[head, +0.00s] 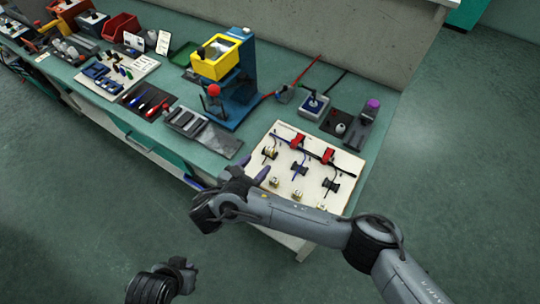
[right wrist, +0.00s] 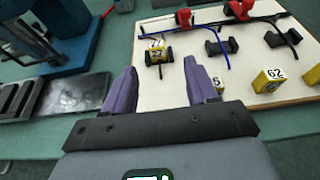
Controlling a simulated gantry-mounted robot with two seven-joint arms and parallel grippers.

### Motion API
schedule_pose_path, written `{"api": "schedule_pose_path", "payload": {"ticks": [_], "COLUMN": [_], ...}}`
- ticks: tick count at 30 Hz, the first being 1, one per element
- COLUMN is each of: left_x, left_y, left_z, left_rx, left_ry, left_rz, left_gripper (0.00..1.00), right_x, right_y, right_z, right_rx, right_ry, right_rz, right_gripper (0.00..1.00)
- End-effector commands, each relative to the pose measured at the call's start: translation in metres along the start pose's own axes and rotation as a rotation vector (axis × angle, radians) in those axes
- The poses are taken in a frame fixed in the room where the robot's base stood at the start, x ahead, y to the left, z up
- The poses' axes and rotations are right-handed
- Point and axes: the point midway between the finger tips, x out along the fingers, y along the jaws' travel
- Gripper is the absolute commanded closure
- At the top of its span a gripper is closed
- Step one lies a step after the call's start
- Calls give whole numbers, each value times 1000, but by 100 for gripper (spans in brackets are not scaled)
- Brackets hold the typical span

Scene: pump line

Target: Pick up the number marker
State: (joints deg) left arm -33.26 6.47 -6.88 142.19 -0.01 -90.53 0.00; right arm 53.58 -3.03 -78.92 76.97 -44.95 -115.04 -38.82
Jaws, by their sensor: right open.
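Small yellow and white number markers sit on the cream board (head: 349,165). In the right wrist view, one marker (right wrist: 154,45) sits in a black holder (right wrist: 152,58) beyond my fingertips. A marker reading 62 (right wrist: 267,80) stands on the board to the right. Another marker (right wrist: 218,83) is partly hidden behind my right finger. In the head view, loose markers (head: 297,194) lie in a row near the board's front. My right gripper (right wrist: 161,80) is open and empty at the board's front left. My left gripper (head: 185,268) is off the bench, its jaws unclear.
Red valves (head: 297,141) with dark and blue lines and black holders (head: 331,161) fill the board. To its left are a grey block (head: 188,122) and a blue press (head: 236,85) with a yellow box. The floor in front is clear.

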Motion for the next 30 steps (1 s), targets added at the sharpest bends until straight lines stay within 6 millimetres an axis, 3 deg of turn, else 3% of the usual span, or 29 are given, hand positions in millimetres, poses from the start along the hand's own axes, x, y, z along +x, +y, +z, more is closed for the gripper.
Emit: {"api": "schedule_pose_path", "payload": {"ticks": [1, 4, 13, 24, 30], "left_x": [11, 18, 27, 48, 48], "left_y": [0, 0, -2, -1, 1], "left_z": [4, 6, 10, 16, 16], "left_rx": [1, 4, 12, 9, 1], "left_ry": [-1, -2, -3, -3, -2], "left_rz": [-1, -3, -9, -7, -1], "left_gripper": [100, 100, 100, 100, 100], "right_x": [7, 14, 26, 68, 72], "right_y": [0, 0, 1, 5, 5], "right_z": [-5, -4, 0, 4, 5], "right_rx": [1, 2, 2, 2, 2], "right_ry": [0, 1, 1, 0, 2], "right_rz": [-1, 0, 0, -1, 1], "right_gripper": [43, 43, 43, 43, 43]}}
